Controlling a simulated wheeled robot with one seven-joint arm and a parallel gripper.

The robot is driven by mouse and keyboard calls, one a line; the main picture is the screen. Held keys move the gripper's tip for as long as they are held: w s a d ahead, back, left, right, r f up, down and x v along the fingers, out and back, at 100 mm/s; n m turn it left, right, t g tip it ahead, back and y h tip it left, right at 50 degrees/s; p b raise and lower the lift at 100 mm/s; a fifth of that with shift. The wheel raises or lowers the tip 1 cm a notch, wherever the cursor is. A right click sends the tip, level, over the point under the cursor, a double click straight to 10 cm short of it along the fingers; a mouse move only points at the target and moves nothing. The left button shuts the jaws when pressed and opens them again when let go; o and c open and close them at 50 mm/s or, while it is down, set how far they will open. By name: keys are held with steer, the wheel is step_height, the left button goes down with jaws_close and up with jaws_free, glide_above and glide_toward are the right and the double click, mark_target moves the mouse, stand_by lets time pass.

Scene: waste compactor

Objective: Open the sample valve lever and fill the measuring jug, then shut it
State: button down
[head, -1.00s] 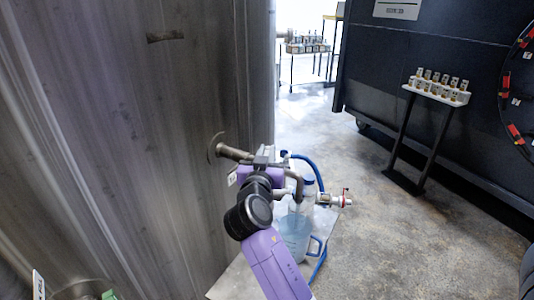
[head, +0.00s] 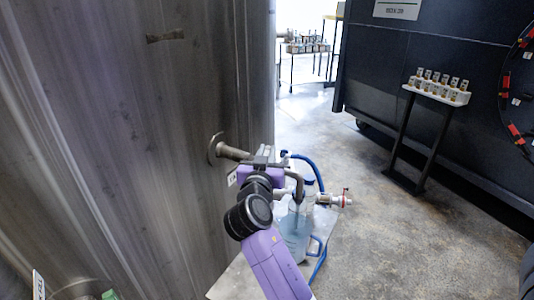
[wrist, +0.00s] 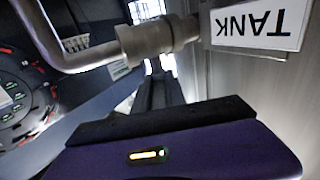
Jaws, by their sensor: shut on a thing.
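A steel sample pipe (head: 232,152) comes out of the tank wall to the valve, whose bent outlet spout (head: 299,186) points down over the measuring jug. The pipe and valve body (wrist: 150,42) also show in the wrist view. My gripper (head: 265,155) is at the valve, shut on the lever, which its fingers and body mostly hide. In the wrist view my dark fingers (wrist: 160,88) reach up past the valve body. The clear measuring jug (head: 296,238) with a blue handle stands below the spout and holds bluish liquid. I cannot make out a stream clearly.
A large steel tank (head: 130,130) fills the left, with a TANK label (wrist: 260,22). A blue hose (head: 318,170) and a small red-handled valve (head: 345,198) are right of the jug. A sample rack on legs (head: 437,93) stands farther right. The floor between is clear.

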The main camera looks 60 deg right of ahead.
steer(key=shift+f+b, duration=0.1)
steer(key=shift+b, duration=0.2)
steer(key=shift+w+f+g+b, duration=0.1)
steer(key=shift+g+b, duration=0.2)
steer(key=shift+b, duration=0.15)
steer(key=m+g+b, duration=0.1)
steer(key=g+b, duration=0.1)
steer(key=b, duration=0.1)
steer(key=shift+w+f+m+h+b, duration=0.1)
steer(key=shift+w+m+h+b, duration=0.05)
steer(key=shift+m+h+b, duration=0.2)
steer(key=m+g+b, duration=0.2)
steer(key=g+b, duration=0.1)
steer(key=b, duration=0.1)
steer(key=shift+w+h, duration=0.15)
steer(key=shift+h, duration=0.2)
steer(key=shift+r+m+g+b, duration=0.25)
steer(key=shift+m+g+b, duration=0.2)
steer(key=shift+g+b, duration=0.25)
steer(key=c, duration=1.4)
jaws_free()
steer(key=shift+r, duration=0.1)
steer(key=shift+o, duration=0.2)
steer(key=shift+a, duration=0.1)
steer(key=a, duration=0.7)
steer(key=shift+a+b, duration=0.4)
steer(key=shift+b, duration=0.05)
